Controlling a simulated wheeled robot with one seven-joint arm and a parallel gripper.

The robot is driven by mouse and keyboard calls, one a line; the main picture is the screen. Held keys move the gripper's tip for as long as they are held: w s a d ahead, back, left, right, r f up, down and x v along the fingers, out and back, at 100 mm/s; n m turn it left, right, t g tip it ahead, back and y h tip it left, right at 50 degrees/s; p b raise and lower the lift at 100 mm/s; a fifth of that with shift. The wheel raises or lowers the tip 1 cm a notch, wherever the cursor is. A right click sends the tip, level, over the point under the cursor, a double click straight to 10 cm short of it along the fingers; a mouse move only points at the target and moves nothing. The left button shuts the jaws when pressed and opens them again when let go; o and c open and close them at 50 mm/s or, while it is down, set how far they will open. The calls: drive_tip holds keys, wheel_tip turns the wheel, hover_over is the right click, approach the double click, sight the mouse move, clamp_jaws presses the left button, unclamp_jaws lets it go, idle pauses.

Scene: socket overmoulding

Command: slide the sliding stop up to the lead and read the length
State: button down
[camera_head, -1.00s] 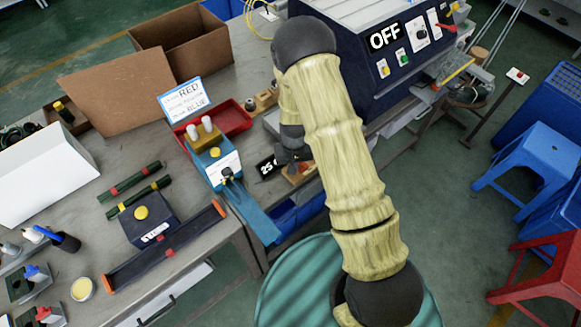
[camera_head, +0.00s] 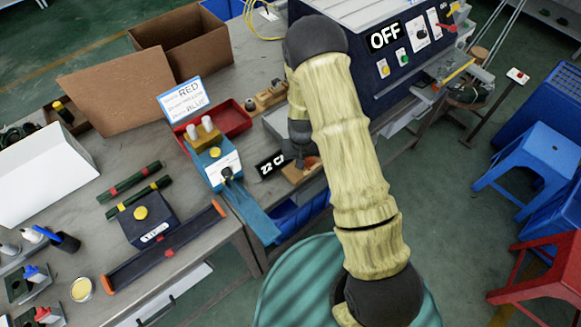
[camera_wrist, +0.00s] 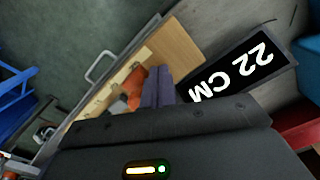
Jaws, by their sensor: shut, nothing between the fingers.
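The orange sliding stop (camera_wrist: 132,88) sits on the wooden measuring board (camera_wrist: 172,48) in the wrist view, right beside my fingers. My gripper (camera_wrist: 158,90) is shut, with its dark fingertips together against or very near the stop; I cannot tell if they touch. The black length display (camera_wrist: 240,70) beside the board reads "22 CM". I cannot make out the lead.
A blue device (camera_head: 215,165) with white pegs stands left of the board, by a red tray (camera_head: 228,120). The large machine (camera_head: 385,75) marked "OFF" stands behind to the right. A dark orange-ended bar (camera_head: 165,245) lies along the bench's front edge.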

drive_tip(key=shift+w+d, duration=0.3)
drive_tip(key=shift+d, duration=0.2)
drive_tip(key=shift+w+d, duration=0.4)
drive_tip(key=shift+d, duration=0.2)
drive_tip(key=shift+w+d, duration=0.15)
idle(0.4)
drive_tip(key=shift+a, duration=0.2)
drive_tip(key=shift+s+a, duration=0.45)
wheel_tip(320, 180, up, 7)
drive_tip(key=p, duration=0.4)
drive_tip(key=shift+p, duration=0.4)
idle(0.4)
